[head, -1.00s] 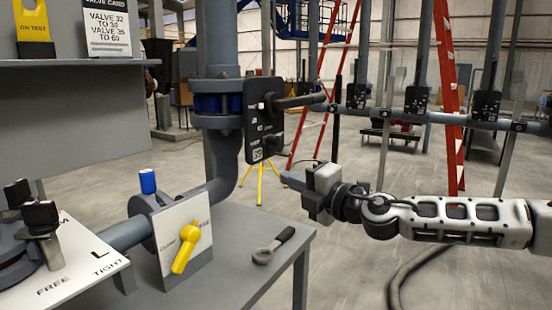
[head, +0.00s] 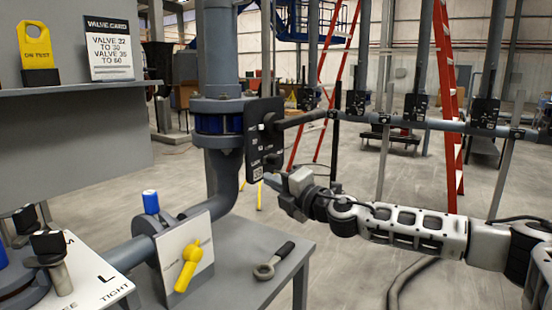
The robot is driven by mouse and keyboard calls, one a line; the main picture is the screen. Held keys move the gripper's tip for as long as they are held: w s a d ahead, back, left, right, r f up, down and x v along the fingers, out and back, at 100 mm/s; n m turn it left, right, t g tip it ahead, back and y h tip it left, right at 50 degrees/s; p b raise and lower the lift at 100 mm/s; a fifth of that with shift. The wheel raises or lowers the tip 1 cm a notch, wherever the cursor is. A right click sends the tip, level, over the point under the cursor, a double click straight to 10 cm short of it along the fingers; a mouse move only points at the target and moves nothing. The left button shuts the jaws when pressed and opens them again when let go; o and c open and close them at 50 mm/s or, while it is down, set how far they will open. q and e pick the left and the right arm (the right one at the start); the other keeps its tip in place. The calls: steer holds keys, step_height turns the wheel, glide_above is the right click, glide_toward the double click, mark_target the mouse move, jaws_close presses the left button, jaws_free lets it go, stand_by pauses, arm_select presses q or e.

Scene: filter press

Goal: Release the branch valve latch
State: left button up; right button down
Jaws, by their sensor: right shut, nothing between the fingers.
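A black valve plate (head: 264,125) with white markings stands upright on the grey vertical pipe, with a dark lever (head: 300,119) reaching right from its upper part. A smaller valve on the bench has a pale face plate (head: 203,251), a yellow handle (head: 187,265) and a blue cap (head: 151,202) above it. Which of these bears the latch I cannot tell. My right gripper (head: 270,180) is shut and empty, pointing left beside the plate's lower right edge; whether it touches is unclear. My left gripper is not in view.
A ring-ended tool (head: 273,262) lies on the grey bench (head: 239,265). A shelf (head: 70,90) holds a yellow tag (head: 38,45) and a valve card (head: 109,50). A rail of similar valves (head: 430,124) and a red ladder (head: 448,150) stand behind my right arm.

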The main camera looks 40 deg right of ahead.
mark_target(279, 164)
steer(key=shift+w+a+r, duration=0.15)
steer(key=shift+w, duration=0.4)
steer(key=shift+w+a+r, duration=0.1)
steer(key=shift+w+r, duration=0.05)
steer(key=shift+w, duration=0.4)
steer(key=shift+w+d, duration=0.3)
steer(key=shift+d, duration=0.3)
steer(key=shift+w+d, duration=0.25)
steer(key=shift+d, duration=0.35)
steer(key=shift+w+d+r+b, duration=0.15)
steer(key=shift+d+b, duration=0.2)
steer(key=shift+d, duration=0.2)
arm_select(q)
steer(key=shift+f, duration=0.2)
arm_select(e)
steer(key=shift+w+d+r, duration=0.1)
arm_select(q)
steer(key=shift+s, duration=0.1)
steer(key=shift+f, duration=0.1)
arm_select(e)
steer(key=shift+d, duration=0.1)
steer(key=d+b, duration=0.1)
steer(key=w+d, duration=0.1)
steer(key=d, duration=0.1)
steer(key=shift+w+b, duration=0.15)
steer(key=shift+b, duration=0.25)
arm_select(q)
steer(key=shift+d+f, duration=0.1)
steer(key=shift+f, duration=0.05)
